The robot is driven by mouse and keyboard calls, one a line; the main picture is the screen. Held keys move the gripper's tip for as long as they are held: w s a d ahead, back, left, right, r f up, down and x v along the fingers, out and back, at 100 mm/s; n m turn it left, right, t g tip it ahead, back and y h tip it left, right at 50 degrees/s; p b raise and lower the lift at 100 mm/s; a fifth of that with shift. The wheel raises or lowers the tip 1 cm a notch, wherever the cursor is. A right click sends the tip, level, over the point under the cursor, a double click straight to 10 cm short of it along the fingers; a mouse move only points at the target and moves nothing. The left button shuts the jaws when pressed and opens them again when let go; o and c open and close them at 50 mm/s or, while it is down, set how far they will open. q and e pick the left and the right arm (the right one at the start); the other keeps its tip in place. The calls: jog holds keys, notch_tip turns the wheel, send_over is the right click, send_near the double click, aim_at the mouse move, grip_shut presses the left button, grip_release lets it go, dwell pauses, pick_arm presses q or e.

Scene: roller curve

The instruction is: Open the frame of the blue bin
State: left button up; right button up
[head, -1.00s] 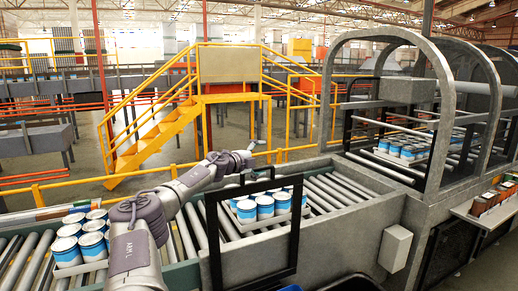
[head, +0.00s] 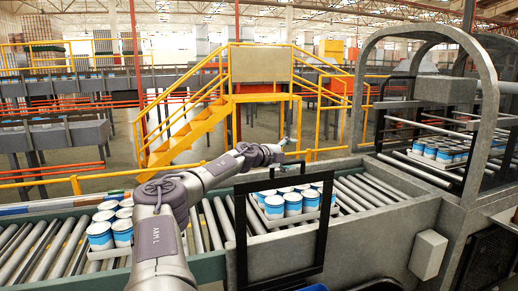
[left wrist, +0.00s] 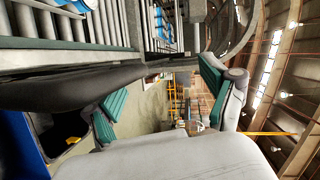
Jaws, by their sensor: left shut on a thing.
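A black rectangular frame (head: 326,232) stands upright at the front side of the conveyor in the head view. Part of the blue bin (head: 314,288) shows at the bottom edge below it. Its blue wall (left wrist: 18,140) and dark opening also show at the left of the left wrist view. My right gripper is not in view.
White-and-blue cans stand in trays on the roller conveyor (head: 370,192), behind the frame and at the left (head: 112,228). A grey arched machine (head: 480,110) stands at the right. Yellow stairs (head: 190,128) rise behind the conveyor.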

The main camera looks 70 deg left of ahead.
pick_arm(q)
jog(key=r, duration=0.1)
jog(key=s+r, duration=0.1)
jog(key=shift+a+r+y+b, duration=0.2)
jog(key=shift+r+y+b, duration=0.1)
jog(key=shift+r+y, duration=0.1)
jog(key=shift+c, duration=0.2)
jog(key=shift+s+d+r+b, duration=0.15)
jog(key=shift+s+b, duration=0.1)
jog(key=shift+b, duration=0.05)
jog(key=shift+c, duration=1.1)
jog(key=a+r+b+v, duration=0.1)
jog(key=r+b+v, duration=0.1)
jog(key=b+v, duration=1)
jog(key=shift+s+d+r, duration=0.15)
jog(key=shift+s+r, duration=0.3)
jog(key=shift+s, duration=0.6)
